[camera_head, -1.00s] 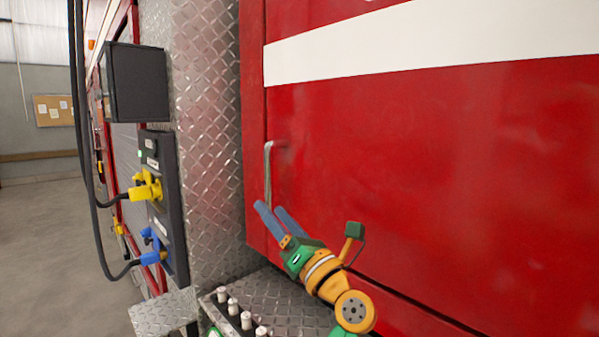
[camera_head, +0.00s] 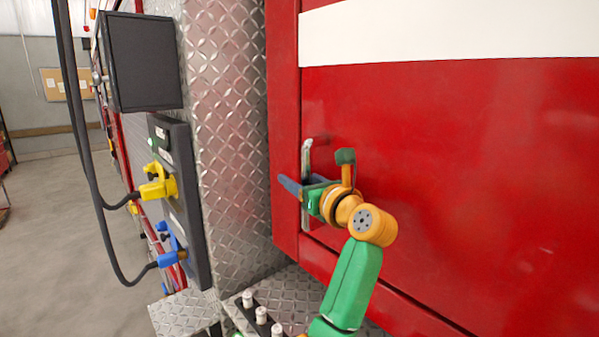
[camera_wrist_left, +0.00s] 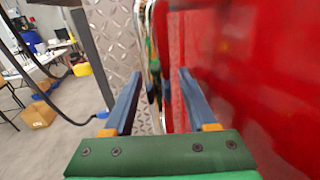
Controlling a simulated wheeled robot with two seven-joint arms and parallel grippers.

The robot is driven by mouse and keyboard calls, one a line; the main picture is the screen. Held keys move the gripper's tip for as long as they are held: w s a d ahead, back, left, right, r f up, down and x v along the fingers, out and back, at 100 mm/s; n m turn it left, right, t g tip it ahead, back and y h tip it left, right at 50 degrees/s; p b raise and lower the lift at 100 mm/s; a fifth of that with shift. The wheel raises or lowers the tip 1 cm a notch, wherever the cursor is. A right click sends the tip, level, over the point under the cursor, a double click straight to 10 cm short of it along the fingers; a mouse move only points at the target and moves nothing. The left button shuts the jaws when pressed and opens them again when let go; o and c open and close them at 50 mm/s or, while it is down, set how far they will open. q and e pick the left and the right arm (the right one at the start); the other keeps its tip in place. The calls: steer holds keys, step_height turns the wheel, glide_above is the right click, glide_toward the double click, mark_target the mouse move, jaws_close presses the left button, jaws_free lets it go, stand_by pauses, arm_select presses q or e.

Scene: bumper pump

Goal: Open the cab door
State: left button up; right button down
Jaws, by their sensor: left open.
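The red cab door (camera_head: 460,150) has a wide white stripe and sits flush in its frame, looking closed. Its upright metal handle (camera_head: 307,150) is near the door's left edge. My left gripper (camera_head: 297,186) is at the handle, its blue fingers at mid-height and partly covering the bar. In the left wrist view the open fingers of my left gripper (camera_wrist_left: 158,90) stand either side of the narrow upright handle (camera_wrist_left: 150,35). I cannot tell whether either finger touches it. My right gripper is not in view.
A diamond-plate panel (camera_head: 228,130) stands left of the door, with a metal step (camera_head: 285,290) below. Further left are a black box (camera_head: 145,62) and a dark panel with yellow (camera_head: 160,185) and blue (camera_head: 172,256) plugs on hanging cables. Open floor (camera_head: 60,230) lies at far left.

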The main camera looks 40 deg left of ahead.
arm_select(q)
steer(key=shift+w+a+f, duration=0.1)
steer(key=shift+a, duration=0.05)
steer(key=shift+d, duration=0.25)
jaws_close()
stand_by(1.0)
